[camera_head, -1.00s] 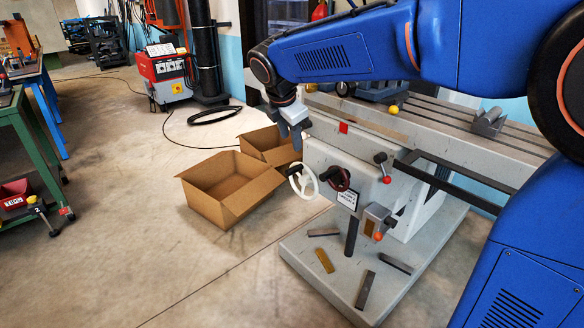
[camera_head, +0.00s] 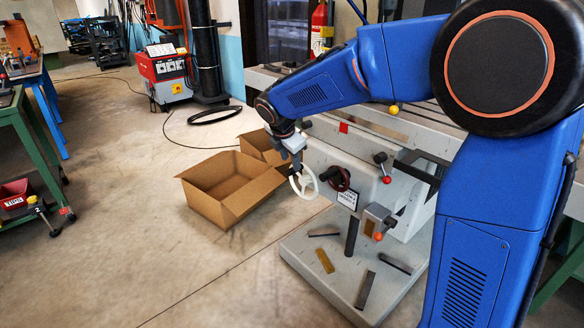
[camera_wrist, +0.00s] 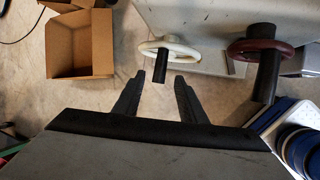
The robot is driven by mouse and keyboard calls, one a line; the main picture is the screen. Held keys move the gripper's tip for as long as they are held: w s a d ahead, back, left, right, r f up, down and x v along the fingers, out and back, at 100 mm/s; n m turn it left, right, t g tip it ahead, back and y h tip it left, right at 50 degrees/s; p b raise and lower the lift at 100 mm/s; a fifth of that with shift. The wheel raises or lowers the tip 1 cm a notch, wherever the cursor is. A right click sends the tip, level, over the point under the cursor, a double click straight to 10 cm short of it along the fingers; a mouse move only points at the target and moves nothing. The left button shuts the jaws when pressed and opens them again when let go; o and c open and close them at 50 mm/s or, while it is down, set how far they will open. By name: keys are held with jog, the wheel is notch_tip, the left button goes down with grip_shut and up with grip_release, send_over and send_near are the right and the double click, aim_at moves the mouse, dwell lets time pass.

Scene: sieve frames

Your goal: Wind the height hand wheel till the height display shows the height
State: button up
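A white hand wheel (camera_head: 305,182) is on the near side of the grey machine, and it also shows in the wrist view (camera_wrist: 180,50). Its black handle (camera_wrist: 160,66) points towards my gripper. A dark red hand wheel (camera_head: 338,179) with a black handle is to its right, also in the wrist view (camera_wrist: 258,46). My gripper (camera_wrist: 158,82) is open, its fingers apart and the white wheel's handle just ahead between the tips. In the head view my gripper (camera_head: 297,160) is at the white wheel. I cannot make out a height reading or which wheel is for height.
A red-knobbed lever (camera_head: 386,178) and a box with an orange knob (camera_head: 375,220) stick out to the right. Open cardboard boxes (camera_head: 228,187) stand left. Metal bars lie on the machine's base (camera_head: 320,285).

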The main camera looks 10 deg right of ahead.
aim_at(292, 170)
jog(key=shift+x, duration=2.45)
jog(key=shift+c, duration=0.7)
grip_shut()
